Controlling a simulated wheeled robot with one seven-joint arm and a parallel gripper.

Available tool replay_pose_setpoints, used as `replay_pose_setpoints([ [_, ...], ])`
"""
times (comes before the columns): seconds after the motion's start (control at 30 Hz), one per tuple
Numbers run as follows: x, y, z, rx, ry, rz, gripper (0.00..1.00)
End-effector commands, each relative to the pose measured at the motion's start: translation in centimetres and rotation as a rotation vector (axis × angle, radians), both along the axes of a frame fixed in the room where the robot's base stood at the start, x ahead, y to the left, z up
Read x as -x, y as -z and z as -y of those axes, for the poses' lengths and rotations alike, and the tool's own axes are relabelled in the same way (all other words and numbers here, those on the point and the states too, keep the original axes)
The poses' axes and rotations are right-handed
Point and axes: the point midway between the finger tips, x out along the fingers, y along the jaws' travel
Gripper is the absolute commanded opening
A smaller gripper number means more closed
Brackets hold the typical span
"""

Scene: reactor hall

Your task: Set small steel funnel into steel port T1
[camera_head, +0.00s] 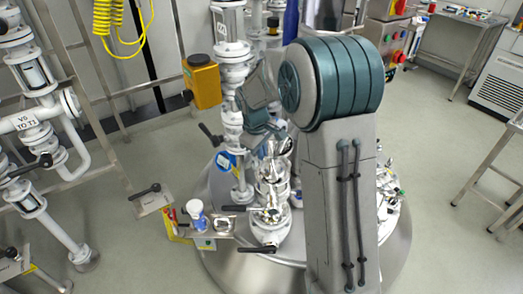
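My arm reaches over the steel reactor lid (295,252), and its teal-grey wrist bends down at the left. My gripper (274,145) is small and partly lost among the fittings below the wrist; its fingers cannot be made out. I cannot make out a funnel for certain; a small shiny steel piece (223,222) lies on the small side shelf, its shape unclear. Steel port T1 cannot be told apart: no T1 label is readable on the lid, and my arm hides the lid's middle.
A steel valve stack (270,205) with black handles rises from the lid. A white-and-blue container (197,216) stands on the side shelf. An orange box (202,82) and white piping (45,110) stand at left. The floor at right is clear up to a steel table frame (490,185).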

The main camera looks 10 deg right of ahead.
Motion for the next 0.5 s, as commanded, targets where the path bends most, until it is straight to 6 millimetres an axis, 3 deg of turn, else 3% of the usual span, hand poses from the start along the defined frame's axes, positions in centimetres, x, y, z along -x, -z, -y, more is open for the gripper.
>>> replay_pose_setpoints([
  [0.5, 0.0, 1.6, 0.0, 0.001, 0.0, 0.001, 0.0],
])
